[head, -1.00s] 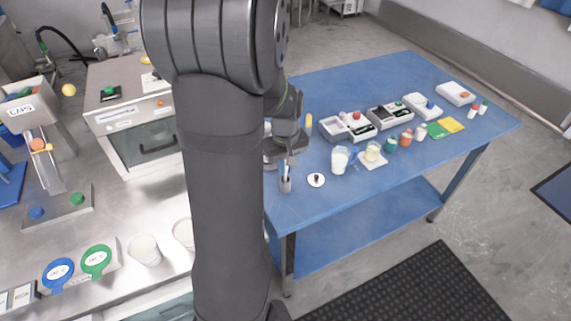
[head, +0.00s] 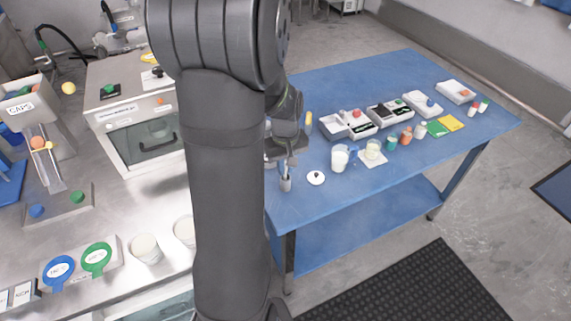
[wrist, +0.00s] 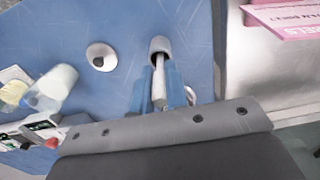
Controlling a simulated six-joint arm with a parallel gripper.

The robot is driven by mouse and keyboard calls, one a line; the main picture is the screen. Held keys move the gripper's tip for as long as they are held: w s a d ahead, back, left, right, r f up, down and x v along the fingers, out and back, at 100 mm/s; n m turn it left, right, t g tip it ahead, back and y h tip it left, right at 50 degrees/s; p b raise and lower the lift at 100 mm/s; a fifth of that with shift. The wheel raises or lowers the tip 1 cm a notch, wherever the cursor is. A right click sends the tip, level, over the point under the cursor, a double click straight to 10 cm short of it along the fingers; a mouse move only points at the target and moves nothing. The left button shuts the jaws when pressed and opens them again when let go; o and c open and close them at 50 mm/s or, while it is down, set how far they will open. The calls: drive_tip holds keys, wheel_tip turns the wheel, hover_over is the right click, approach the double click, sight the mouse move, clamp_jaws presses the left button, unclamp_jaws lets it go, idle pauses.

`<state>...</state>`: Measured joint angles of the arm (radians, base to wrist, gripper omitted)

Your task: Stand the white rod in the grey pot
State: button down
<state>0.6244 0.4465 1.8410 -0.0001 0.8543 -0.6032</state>
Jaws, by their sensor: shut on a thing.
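The small grey pot (head: 286,184) stands on the blue table near its left front edge, partly under my gripper (head: 289,162). It also shows in the wrist view (wrist: 160,43), just beyond the fingertips. My gripper (wrist: 159,88) is shut on the white rod (wrist: 160,72), which lies between its two blue fingers. The rod's far end appears at the pot's mouth and seems to go inside; how deep it reaches cannot be told. In the head view the rod (head: 287,170) is small and looks roughly upright over the pot.
A white round lid with a dark knob (head: 316,177) lies right of the pot. Trays and small bottles fill the table's back. The steel counter (head: 110,215) is at the left.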

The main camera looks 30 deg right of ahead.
drive_tip(key=shift+f, duration=0.65)
idle(1.2)
drive_tip(key=c, duration=0.8)
unclamp_jaws()
drive_tip(key=shift+r, duration=3.55)
drive_tip(key=shift+f, duration=3.55)
